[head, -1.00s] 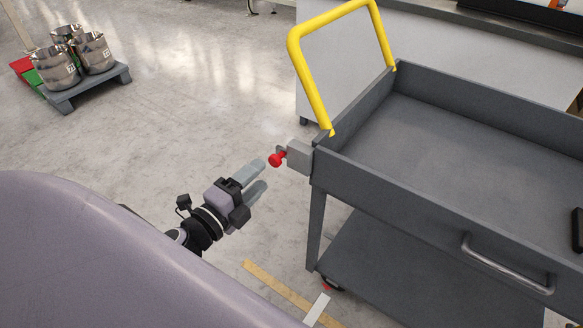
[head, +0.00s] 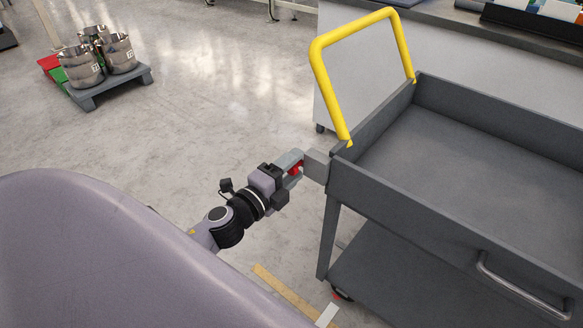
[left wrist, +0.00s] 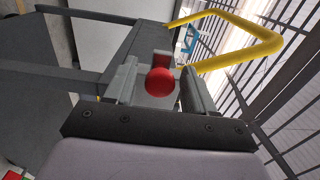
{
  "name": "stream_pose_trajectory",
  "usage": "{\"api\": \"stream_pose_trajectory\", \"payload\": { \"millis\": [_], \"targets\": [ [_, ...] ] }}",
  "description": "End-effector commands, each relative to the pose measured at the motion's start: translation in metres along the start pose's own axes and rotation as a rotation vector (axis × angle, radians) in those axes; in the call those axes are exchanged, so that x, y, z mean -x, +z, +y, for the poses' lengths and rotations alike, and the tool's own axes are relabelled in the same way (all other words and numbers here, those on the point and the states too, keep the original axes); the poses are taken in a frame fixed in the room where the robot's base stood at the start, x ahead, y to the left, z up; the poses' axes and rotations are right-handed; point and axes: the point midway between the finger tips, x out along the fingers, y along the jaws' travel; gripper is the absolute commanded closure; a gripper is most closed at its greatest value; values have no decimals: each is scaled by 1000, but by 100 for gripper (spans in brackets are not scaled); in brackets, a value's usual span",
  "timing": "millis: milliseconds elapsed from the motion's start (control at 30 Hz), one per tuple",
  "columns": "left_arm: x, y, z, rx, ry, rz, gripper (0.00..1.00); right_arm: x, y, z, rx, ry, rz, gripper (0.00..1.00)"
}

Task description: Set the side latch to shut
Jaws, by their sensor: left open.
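The side latch has a red knob (head: 294,170) on a grey block (head: 317,165) at the near left corner of the grey cart (head: 345,188). My left gripper (head: 291,163) is at the latch, its fingers on either side of the red knob. In the left wrist view the round red knob (left wrist: 160,82) sits between the two open fingertips (left wrist: 160,85), with a gap visible on its right; contact on the left cannot be told. The fingers partly hide the knob in the head view. My right gripper is not in view.
A yellow handle (head: 318,75) rises from the cart's left end, close above the latch. A drawer pull (head: 520,288) is on the cart's front. A pallet with steel pots (head: 84,68) stands far left. Open floor lies between.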

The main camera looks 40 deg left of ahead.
Motion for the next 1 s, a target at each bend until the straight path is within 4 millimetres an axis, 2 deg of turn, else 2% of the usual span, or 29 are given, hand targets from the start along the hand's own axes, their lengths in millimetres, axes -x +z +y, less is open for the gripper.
{"api": "stream_pose_trajectory", "payload": {
  "millis": [33,200,367,600,700,1000],
  "targets": [
    [0,0,0,0,0,0,46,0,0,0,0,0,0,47],
    [0,0,0,0,0,0,100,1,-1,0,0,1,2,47],
    [0,-3,0,1,0,1,100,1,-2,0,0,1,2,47],
    [0,-39,1,4,2,1,100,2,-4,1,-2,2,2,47],
    [0,-48,1,2,2,2,100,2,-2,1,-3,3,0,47],
    [1,-52,1,3,2,7,100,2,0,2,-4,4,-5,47]
  ]
}}
